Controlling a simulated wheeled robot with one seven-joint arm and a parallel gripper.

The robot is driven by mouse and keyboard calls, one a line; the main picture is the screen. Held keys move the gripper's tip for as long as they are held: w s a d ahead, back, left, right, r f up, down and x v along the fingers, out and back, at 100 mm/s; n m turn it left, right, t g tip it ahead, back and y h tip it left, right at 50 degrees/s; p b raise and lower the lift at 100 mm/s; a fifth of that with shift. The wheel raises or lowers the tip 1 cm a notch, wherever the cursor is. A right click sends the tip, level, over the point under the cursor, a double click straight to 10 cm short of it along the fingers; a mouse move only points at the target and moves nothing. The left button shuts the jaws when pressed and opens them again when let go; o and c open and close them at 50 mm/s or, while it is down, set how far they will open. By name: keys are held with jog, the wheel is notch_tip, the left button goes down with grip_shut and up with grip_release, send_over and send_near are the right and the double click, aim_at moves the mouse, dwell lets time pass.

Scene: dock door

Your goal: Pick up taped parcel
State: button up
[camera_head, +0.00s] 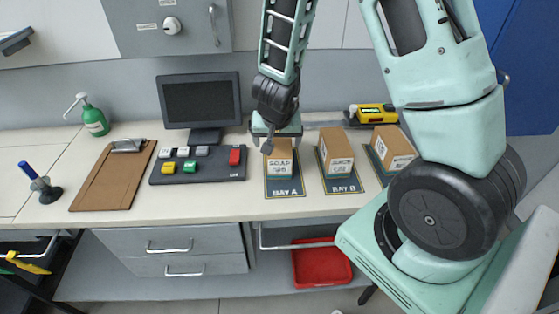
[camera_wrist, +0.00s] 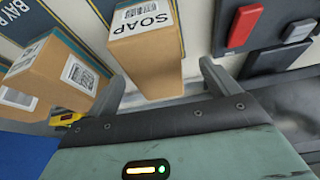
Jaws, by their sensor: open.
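Three brown cardboard parcels stand in a row on the bench; I cannot make out clear tape on any. The parcel labelled SOAP (camera_head: 279,158) stands on the BAY A mat (camera_head: 285,188). A second parcel (camera_head: 336,152) is on the BAY B mat (camera_head: 343,186), and a third parcel (camera_head: 393,148) stands right of it, partly near my arm. My gripper (camera_head: 276,138) is open over the back of the SOAP parcel. In the wrist view, the SOAP parcel (camera_wrist: 148,50) shows between my open fingers (camera_wrist: 160,78), with the second parcel (camera_wrist: 62,68) to the left.
Left of the bays are a button panel (camera_head: 197,166) with a red switch (camera_head: 235,157), a monitor (camera_head: 201,102), a clipboard (camera_head: 114,176) and a green bottle (camera_head: 95,121). A yellow tool (camera_head: 375,114) lies behind the parcels. A red bin (camera_head: 320,265) is below the bench.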

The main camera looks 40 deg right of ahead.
jog(key=shift+d+b+x, duration=0.15)
jog(key=shift+b+x, duration=0.2)
jog(key=shift+x, duration=1.3)
jog(key=shift+d+b+x, duration=0.15)
jog(key=shift+b+x, duration=0.2)
jog(key=shift+x, duration=1.35)
jog(key=shift+s+r, duration=0.1)
jog(key=c, duration=1.3)
notch_tip(320, 180, up, 10)
jog(key=p, duration=0.5)
